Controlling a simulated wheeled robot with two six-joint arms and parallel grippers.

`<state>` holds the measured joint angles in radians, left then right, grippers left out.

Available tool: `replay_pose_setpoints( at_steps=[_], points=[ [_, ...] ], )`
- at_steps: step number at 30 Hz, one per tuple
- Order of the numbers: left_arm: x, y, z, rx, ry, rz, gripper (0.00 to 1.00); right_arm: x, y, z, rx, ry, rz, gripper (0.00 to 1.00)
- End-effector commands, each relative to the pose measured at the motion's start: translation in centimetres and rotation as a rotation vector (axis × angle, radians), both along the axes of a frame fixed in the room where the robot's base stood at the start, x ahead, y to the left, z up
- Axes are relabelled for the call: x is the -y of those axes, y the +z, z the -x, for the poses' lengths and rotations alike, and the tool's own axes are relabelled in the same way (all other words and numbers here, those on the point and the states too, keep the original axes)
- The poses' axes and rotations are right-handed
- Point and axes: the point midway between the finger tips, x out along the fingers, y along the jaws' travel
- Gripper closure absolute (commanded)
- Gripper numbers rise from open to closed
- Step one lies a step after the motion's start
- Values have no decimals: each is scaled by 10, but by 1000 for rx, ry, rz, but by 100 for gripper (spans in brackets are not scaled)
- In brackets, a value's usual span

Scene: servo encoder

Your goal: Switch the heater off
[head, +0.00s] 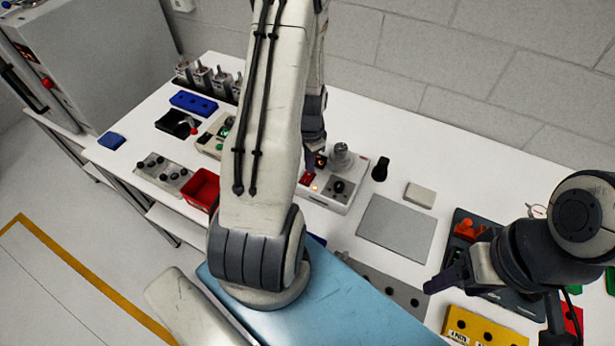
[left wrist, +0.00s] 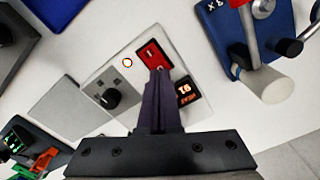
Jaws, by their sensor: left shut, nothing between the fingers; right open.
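The heater (head: 325,201) is a white box on the table, with a red rocker switch (head: 306,178), a black knob and a small lit amber lamp. In the left wrist view the heater panel (left wrist: 122,82) shows the red switch (left wrist: 152,53), the knob (left wrist: 104,98) and a display (left wrist: 185,90) with glowing red digits. My left gripper (head: 309,166) is shut and empty, pointing down at the switch. In the left wrist view its fingertips (left wrist: 159,72) overlap the switch's lower edge; whether they touch cannot be told. My right gripper (head: 445,281) is open, away at the right.
A grey metal cylinder (head: 341,157) stands at the heater's back. A black object (head: 380,169), a pale block (head: 420,195) and a grey plate (head: 396,228) lie to its right. A red bin (head: 201,189) and control boxes (head: 163,172) stand left. My left arm hides the middle.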

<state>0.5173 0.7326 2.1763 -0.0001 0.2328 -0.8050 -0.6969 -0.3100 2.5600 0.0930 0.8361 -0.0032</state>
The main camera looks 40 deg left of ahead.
Motion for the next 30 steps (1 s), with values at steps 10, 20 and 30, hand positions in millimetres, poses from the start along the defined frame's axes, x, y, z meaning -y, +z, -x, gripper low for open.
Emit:
replay_pose_setpoints(
  at_steps=[10, 20, 30],
  points=[
    [0, -6, 0, 0, 0, 0, 100, 0, -5, 0, 0, 0, 0, 34],
    [0, -11, 0, 0, 0, 0, 100, 0, -9, 0, 0, 0, 0, 34],
    [0, -16, 0, 0, 0, 0, 100, 0, -13, 0, 0, 0, 0, 34]
  ],
)
